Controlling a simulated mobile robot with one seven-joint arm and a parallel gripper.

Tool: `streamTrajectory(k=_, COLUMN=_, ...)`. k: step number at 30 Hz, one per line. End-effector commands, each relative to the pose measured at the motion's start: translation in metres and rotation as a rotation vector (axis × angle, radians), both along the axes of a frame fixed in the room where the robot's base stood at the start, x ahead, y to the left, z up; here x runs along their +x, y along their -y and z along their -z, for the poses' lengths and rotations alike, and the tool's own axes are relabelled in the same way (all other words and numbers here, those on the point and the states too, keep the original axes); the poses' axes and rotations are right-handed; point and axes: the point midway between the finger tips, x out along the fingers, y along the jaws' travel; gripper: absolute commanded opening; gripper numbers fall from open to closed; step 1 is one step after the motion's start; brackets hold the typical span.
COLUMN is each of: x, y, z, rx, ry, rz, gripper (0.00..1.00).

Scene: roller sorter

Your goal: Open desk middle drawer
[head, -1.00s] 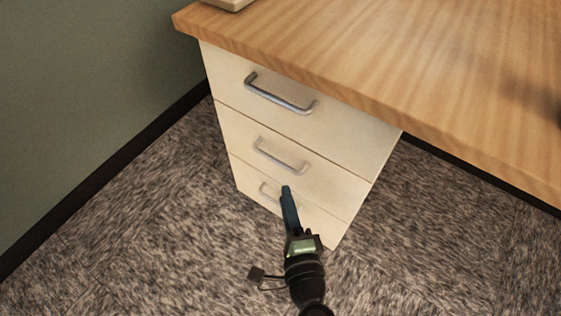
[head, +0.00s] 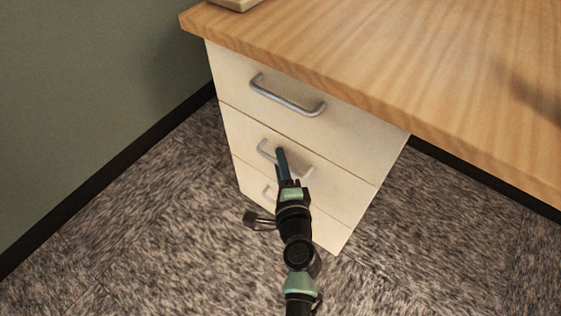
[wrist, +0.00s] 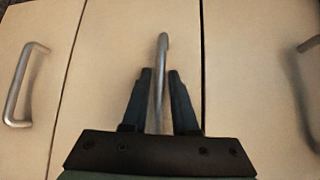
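The desk's middle drawer (head: 340,180) has a pale front and is closed, flush with the drawers above and below. Its silver bar handle (head: 266,148) is partly hidden behind my gripper (head: 281,152) in the head view. In the wrist view, the middle handle (wrist: 162,45) runs between the two dark fingers of my gripper (wrist: 159,72). The fingers are apart, one on each side of the bar, with a small gap visible on both sides.
The top drawer handle (head: 288,96) is above, and the bottom drawer handle (head: 268,192) is below, partly covered by my arm. The wooden desktop (head: 380,50) overhangs the drawers. A green wall (head: 80,80) stands at the left. Carpet (head: 130,220) in front is clear.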

Motion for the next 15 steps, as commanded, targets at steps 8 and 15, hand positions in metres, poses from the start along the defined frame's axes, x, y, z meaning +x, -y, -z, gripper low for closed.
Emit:
streamTrajectory(k=8, x=-0.0004, y=0.0002, z=0.0, rx=0.0, ry=0.0, rz=0.0, gripper=0.0)
streamTrajectory(k=15, x=-0.0005, y=0.0004, z=0.0, rx=0.0, ry=0.0, rz=0.0, gripper=0.0)
